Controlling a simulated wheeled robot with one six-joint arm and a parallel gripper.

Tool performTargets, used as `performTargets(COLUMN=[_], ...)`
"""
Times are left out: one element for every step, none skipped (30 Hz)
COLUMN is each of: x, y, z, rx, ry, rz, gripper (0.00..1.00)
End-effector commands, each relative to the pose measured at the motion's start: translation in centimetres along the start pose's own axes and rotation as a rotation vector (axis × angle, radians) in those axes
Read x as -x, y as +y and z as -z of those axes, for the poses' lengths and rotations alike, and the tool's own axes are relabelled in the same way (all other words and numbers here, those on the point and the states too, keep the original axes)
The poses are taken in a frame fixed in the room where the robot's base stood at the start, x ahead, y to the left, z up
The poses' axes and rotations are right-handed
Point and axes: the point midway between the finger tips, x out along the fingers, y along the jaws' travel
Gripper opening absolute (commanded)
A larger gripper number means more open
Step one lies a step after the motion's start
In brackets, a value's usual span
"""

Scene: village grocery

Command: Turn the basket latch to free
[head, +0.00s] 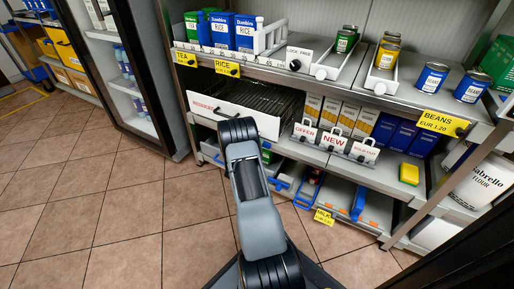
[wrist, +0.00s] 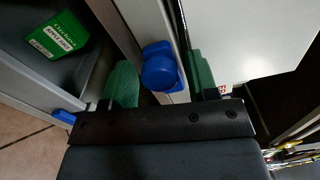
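A round blue knob (wrist: 160,70), which looks like the basket latch, sits on a pale upright strip in the wrist view. My gripper (wrist: 161,84) is around it, with one green fingertip on each side. The fingers are apart, with a small gap to the knob on both sides, so the gripper looks open. I cannot tell whether either finger touches the knob. In the head view my arm reaches toward the lower shelf, and it hides the gripper and the knob.
A green box (wrist: 56,35) lies left of the knob in the wrist view, and a large white panel (wrist: 245,40) is close on the right. In the head view, a wire drawer (head: 235,118) stands pulled out above the lower shelf. Tiled floor (head: 120,215) is clear at left.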

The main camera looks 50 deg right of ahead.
Motion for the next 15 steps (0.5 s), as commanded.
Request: performTargets(x=[0.0,0.1,0.1,0.1,0.1,0.1,0.1,0.1,0.2,0.3,0.6,0.9,1.3,1.7,2.4], y=[0.0,0.0,0.0,0.0,0.0,0.0,0.0,0.0,-0.1,-0.1,-0.1,-0.1,-0.1,-0.2,-0.2], z=[-0.1,-0.1,-0.1,-0.1,-0.1,-0.1,-0.2,-0.2,-0.2,-0.2,-0.2,-0.2,-0.2,-0.3,-0.3], rx=[0.0,0.001,0.001,0.001,0.001,0.001,0.001,0.001,0.002,0.002,0.002,0.002,0.003,0.003,0.004], ry=[-0.002,-0.002,-0.003,-0.003,-0.003,-0.003,-0.004,-0.004,-0.004,-0.004,-0.005,-0.005,-0.005,-0.006,-0.007], rz=[0.0,0.0,0.001,0.001,0.001,0.001,0.001,0.001,0.001,0.0,0.0,-0.001,-0.001,-0.001,-0.002], gripper=[0.58,0.59,0.59,0.59,0.59,0.59,0.59,0.59,0.59,0.59,0.59,0.59,0.59,0.59,0.59])
